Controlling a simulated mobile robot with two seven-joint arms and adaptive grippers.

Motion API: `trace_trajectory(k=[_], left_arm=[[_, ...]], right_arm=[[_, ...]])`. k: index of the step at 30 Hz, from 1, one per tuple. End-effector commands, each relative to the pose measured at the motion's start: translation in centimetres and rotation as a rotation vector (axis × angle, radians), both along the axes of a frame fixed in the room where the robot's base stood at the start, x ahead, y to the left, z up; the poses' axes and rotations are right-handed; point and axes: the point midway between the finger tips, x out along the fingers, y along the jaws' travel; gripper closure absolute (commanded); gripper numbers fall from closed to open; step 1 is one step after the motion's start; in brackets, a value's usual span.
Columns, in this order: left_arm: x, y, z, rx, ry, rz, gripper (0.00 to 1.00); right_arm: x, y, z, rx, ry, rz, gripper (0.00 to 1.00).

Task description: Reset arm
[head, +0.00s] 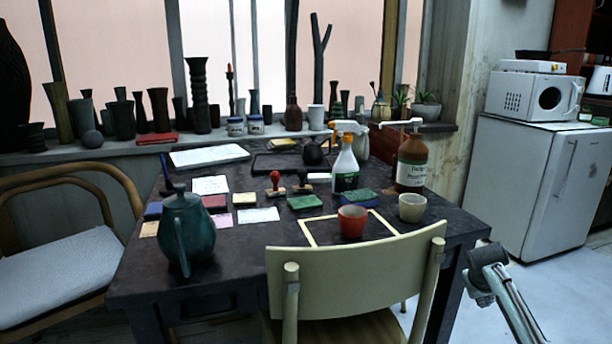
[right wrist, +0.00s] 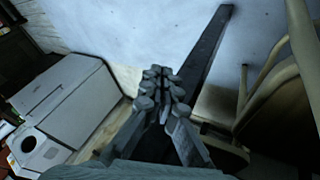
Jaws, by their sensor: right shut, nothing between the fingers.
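My right arm comes in at the lower right of the head view. Its gripper (head: 484,283) is right of the dark table (head: 262,285) and apart from it, over the pale floor. In the right wrist view the gripper's fingers (right wrist: 163,84) are together with nothing between them. Below them are the pale floor and a dark table leg (right wrist: 203,58). My left gripper is in neither view.
The table holds a teal teapot (head: 187,234), a red cup (head: 352,221), a cream cup (head: 412,207) and bottles. A cream chair (head: 355,272) stands in front. A white fridge (head: 528,180) with a microwave (head: 533,95) is at the right. Floor between table and fridge is clear.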

Motion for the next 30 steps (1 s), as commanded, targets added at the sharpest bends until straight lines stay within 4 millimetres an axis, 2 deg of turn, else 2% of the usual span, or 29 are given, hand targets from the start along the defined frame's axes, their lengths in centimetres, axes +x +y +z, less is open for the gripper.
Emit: trace_trajectory(k=[1, 5, 6, 10, 12, 18, 27, 29, 30], left_arm=[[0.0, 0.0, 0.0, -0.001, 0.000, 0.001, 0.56], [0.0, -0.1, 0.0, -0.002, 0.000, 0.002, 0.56], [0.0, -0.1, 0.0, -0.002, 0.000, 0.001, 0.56], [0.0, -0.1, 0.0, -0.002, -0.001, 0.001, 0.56], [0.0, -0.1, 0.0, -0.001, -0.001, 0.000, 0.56], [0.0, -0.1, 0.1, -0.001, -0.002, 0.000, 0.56], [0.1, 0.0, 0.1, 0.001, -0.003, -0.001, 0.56], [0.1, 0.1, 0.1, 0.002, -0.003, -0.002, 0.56], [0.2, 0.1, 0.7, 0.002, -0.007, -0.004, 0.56]], right_arm=[[-2.0, 1.9, -2.4, 0.004, 0.021, 0.032, 1.00], [-8.0, 7.2, -7.4, 0.029, 0.061, 0.116, 1.00], [-10.3, 8.9, -8.7, 0.041, 0.073, 0.139, 1.00], [-17.4, 13.7, -11.4, 0.088, 0.104, 0.201, 1.00], [-20.5, 15.5, -11.9, 0.110, 0.116, 0.222, 1.00], [-27.0, 19.0, -12.2, 0.163, 0.137, 0.254, 1.00], [-33.0, 21.8, -11.2, 0.215, 0.156, 0.270, 1.00], [-34.0, 22.2, -10.9, 0.224, 0.159, 0.270, 1.00], [-33.9, 22.2, -11.1, 0.226, 0.160, 0.270, 1.00]])
